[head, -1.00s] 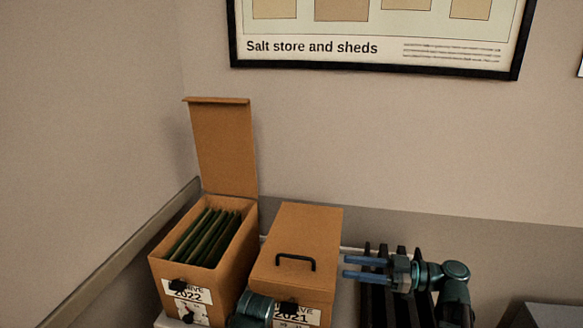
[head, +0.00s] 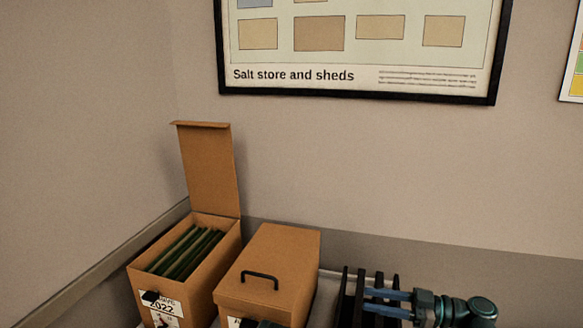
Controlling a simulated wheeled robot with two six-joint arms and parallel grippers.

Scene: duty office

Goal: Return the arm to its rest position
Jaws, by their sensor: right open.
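My right gripper (head: 388,303) is at the lower right of the head view. Its two blue fingers point left and are apart, with nothing between them. It is in front of a black slotted rack and to the right of the closed archive box (head: 272,274), apart from that box. My left gripper cannot be made out; a small dark teal part shows at the bottom edge in front of the closed box.
An open archive box (head: 202,281) marked 2022 stands at left, lid upright, with several green folders (head: 185,252) inside. The black rack (head: 343,298) stands right of the closed box. A framed poster (head: 360,90) hangs on the wall. The space above the boxes is clear.

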